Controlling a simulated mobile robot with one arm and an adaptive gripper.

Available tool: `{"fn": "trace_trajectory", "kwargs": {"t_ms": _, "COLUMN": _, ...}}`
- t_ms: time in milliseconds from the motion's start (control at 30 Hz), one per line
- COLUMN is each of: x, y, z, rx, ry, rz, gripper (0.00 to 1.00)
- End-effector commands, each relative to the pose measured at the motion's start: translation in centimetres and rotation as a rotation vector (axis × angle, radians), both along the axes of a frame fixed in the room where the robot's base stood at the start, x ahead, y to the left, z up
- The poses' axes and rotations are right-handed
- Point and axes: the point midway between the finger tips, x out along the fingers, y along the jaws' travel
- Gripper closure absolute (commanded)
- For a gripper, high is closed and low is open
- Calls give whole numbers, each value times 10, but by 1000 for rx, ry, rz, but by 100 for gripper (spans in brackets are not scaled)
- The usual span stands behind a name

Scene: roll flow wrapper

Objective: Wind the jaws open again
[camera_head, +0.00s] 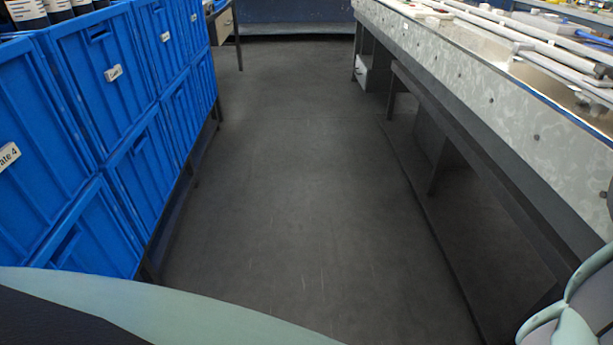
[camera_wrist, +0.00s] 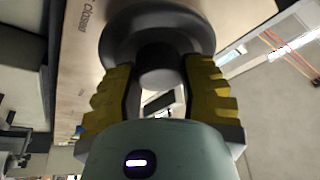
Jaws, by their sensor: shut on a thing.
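In the wrist view my gripper (camera_wrist: 158,76) has its two yellow ridged fingers closed on either side of a dark round knob (camera_wrist: 158,58). The knob stands in front of a larger dark grey round wheel or disc (camera_wrist: 125,38). Behind it is a pale panel (camera_wrist: 80,75) with a printed word that looks like "CLOSED" near the top. The jaws the wheel belongs to cannot be made out in either view. The head view does not show my gripper.
In the head view, stacked blue crates (camera_head: 110,75) line the left side, some holding dark bottles (camera_head: 28,14). A long grey machine bench (camera_head: 480,90) with rails on top runs along the right. The dark floor aisle (camera_head: 300,170) between them is clear.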

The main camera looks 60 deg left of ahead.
Motion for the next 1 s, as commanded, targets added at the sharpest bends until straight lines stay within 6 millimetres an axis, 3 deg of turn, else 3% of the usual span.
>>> {"fn": "trace_trajectory", "kwargs": {"t_ms": 300, "x": 1, "y": 1, "z": 0, "rx": 0, "ry": 1, "rz": 3, "gripper": 94}}
{"fn": "trace_trajectory", "kwargs": {"t_ms": 333, "x": 1, "y": 1, "z": 0, "rx": -1, "ry": 1, "rz": 3, "gripper": 55}}
{"fn": "trace_trajectory", "kwargs": {"t_ms": 633, "x": 1, "y": 0, "z": 0, "rx": 0, "ry": 0, "rz": 1, "gripper": 24}}
{"fn": "trace_trajectory", "kwargs": {"t_ms": 1000, "x": -3, "y": 4, "z": -2, "rx": 0, "ry": 1, "rz": 1, "gripper": 24}}
